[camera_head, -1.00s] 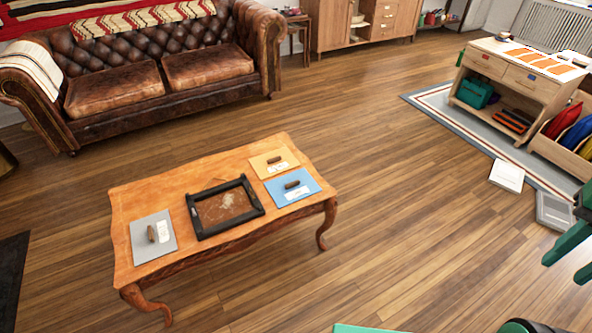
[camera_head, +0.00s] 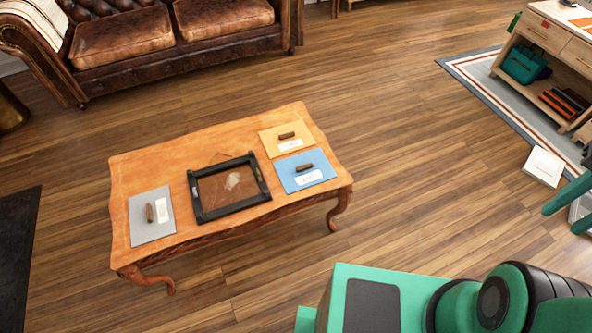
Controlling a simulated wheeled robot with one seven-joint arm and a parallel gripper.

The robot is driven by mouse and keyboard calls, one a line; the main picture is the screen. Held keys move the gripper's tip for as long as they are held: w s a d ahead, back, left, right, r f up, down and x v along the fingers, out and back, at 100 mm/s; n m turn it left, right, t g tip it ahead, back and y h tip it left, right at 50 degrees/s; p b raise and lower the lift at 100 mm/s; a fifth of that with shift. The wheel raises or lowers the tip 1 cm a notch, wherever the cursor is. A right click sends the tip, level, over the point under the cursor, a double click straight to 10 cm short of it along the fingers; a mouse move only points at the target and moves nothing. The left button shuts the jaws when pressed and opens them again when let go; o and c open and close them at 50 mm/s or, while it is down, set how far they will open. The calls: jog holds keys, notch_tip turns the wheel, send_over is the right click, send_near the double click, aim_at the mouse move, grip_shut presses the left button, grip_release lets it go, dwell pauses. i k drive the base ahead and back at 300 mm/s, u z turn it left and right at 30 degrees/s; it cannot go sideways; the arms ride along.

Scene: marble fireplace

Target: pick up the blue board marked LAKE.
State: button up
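The blue board (camera_head: 304,173) lies flat near the right end of the wooden coffee table (camera_head: 150,180). It has a dark brown handle on top and a white label, whose lettering is too small to read surely.
An orange-yellow board (camera_head: 286,140) lies just behind the blue one. A black-framed tray (camera_head: 228,213) sits left of it, and a grey board (camera_head: 151,233) at the table's left end. A leather sofa (camera_head: 130,40) stands behind.

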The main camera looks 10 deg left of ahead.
aim_at(305, 170)
jog(key=u, duration=0.05)
jog(key=i, duration=1)
